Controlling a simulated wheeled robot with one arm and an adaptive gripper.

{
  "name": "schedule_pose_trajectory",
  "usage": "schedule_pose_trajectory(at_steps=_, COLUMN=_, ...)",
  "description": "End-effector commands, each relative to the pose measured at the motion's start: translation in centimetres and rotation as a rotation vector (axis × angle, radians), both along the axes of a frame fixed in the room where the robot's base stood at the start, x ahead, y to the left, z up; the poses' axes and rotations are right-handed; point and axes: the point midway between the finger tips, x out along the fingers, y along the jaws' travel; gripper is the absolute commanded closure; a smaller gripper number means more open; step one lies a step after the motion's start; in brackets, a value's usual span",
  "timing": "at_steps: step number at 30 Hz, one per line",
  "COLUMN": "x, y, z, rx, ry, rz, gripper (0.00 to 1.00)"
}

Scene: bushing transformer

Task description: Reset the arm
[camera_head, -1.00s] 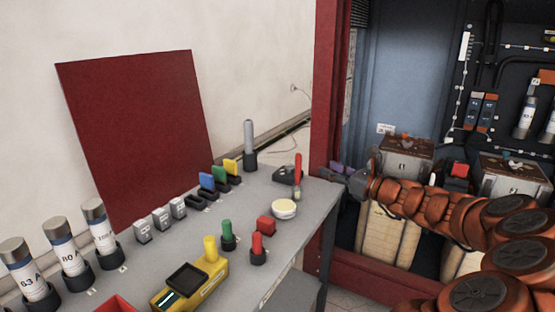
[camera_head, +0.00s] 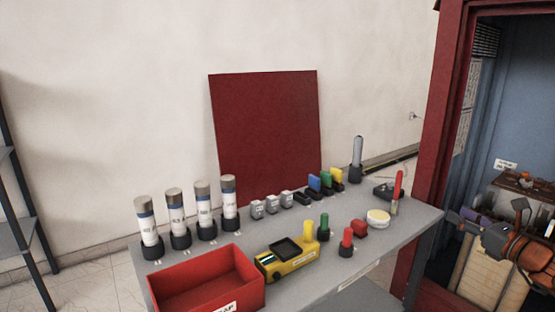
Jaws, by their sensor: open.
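My orange arm (camera_head: 508,248) shows at the right edge, in front of the open red-framed cabinet. My gripper (camera_head: 462,222) is at the arm's left end, small and dark, close to the right end of the grey table (camera_head: 395,240). Its fingers are too small to make out clearly, and I see nothing held in it. Most of the arm is outside the picture on the right.
The table holds a red bin (camera_head: 207,285), a yellow meter (camera_head: 287,258), several fuse cylinders (camera_head: 203,205), coloured handles (camera_head: 347,238) and a white round container (camera_head: 378,217). A red panel (camera_head: 265,135) leans on the wall. The cabinet frame (camera_head: 440,130) stands right; a grey shelf (camera_head: 22,230) stands left.

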Motion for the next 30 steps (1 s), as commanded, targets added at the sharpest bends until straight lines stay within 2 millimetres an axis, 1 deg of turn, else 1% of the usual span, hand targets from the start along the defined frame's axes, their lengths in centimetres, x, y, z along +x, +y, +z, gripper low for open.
schedule_pose_trajectory(at_steps=1, x=0.0, y=0.1, z=0.0, rx=-0.003, ry=0.000, rz=0.003, gripper=0.56)
schedule_pose_trajectory(at_steps=3, x=0.3, y=1.6, z=0.2, rx=-0.030, ry=0.001, rz=0.033, gripper=0.56)
schedule_pose_trajectory(at_steps=7, x=0.6, y=3.7, z=0.4, rx=-0.078, ry=0.003, rz=0.080, gripper=0.56)
schedule_pose_trajectory(at_steps=11, x=0.9, y=6.5, z=0.5, rx=-0.138, ry=0.003, rz=0.142, gripper=0.56)
schedule_pose_trajectory(at_steps=14, x=1.0, y=9.1, z=0.6, rx=-0.196, ry=0.003, rz=0.200, gripper=0.56)
schedule_pose_trajectory(at_steps=17, x=0.9, y=12.1, z=0.6, rx=-0.265, ry=-0.001, rz=0.270, gripper=0.56)
schedule_pose_trajectory(at_steps=20, x=0.5, y=15.9, z=0.5, rx=-0.353, ry=-0.007, rz=0.360, gripper=0.56)
schedule_pose_trajectory(at_steps=21, x=0.2, y=17.8, z=0.4, rx=-0.397, ry=-0.010, rz=0.407, gripper=0.56)
schedule_pose_trajectory(at_steps=23, x=-0.5, y=21.0, z=0.0, rx=-0.470, ry=-0.017, rz=0.490, gripper=0.56)
schedule_pose_trajectory(at_steps=24, x=-1.2, y=23.3, z=-0.4, rx=-0.528, ry=-0.022, rz=0.552, gripper=0.56)
schedule_pose_trajectory(at_steps=26, x=-2.6, y=26.7, z=-1.1, rx=-0.625, ry=-0.035, rz=0.650, gripper=0.56)
schedule_pose_trajectory(at_steps=27, x=-3.7, y=28.8, z=-1.6, rx=-0.690, ry=-0.045, rz=0.717, gripper=0.56)
schedule_pose_trajectory(at_steps=29, x=-5.6, y=31.8, z=-2.8, rx=-0.788, ry=-0.060, rz=0.825, gripper=0.56)
schedule_pose_trajectory(at_steps=30, x=-7.1, y=33.7, z=-3.5, rx=-0.853, ry=-0.073, rz=0.901, gripper=0.56)
